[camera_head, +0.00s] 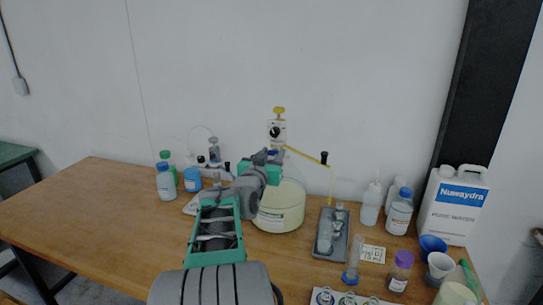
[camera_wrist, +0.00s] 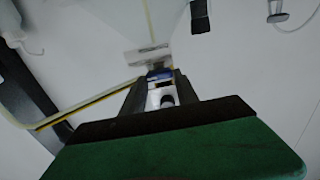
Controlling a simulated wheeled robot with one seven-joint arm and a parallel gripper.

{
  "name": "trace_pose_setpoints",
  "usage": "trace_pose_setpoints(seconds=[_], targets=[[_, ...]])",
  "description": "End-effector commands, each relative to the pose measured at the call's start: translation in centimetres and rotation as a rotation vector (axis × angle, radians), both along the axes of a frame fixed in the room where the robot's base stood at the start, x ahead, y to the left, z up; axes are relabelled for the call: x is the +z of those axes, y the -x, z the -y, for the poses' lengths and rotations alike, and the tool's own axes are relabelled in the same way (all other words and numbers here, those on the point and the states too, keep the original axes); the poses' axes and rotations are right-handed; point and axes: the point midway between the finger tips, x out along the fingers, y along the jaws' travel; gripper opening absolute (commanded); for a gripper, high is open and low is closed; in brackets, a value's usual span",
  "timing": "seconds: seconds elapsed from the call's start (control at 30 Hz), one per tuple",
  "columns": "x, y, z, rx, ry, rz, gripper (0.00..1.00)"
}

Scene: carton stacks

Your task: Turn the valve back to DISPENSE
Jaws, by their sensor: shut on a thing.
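The dispenser stands on a large cream-coloured jar (camera_head: 282,210). Its white head (camera_head: 278,131) has a black dial and a yellow top, and a yellow spout arm (camera_head: 305,156) runs to the right, ending near a black handle. My gripper (camera_head: 268,157) is at the dispenser, just below the white head, partly hidden by my own wrist. In the wrist view my gripper (camera_wrist: 161,84) has its dark fingers closed around a small blue valve part (camera_wrist: 159,73). A white piece with a dark round end shows between the fingers. Any DISPENSE marking is too small to read.
A grey tray (camera_head: 322,251) with glassware lies right of the jar. Bottles (camera_head: 400,212), a large white jug (camera_head: 451,207) and cups crowd the right side. More bottles (camera_head: 166,184) stand left of my arm. The table's far left is clear.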

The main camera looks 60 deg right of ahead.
Motion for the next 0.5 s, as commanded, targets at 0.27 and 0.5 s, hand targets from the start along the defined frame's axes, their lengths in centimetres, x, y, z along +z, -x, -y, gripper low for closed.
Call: trace_pose_setpoints(seconds=[0.27,0.5], targets=[[-0.19,0.02,0.00,0.000,-0.001,0.015,0.00],[-0.73,0.08,0.03,0.000,-0.014,0.103,0.00]])
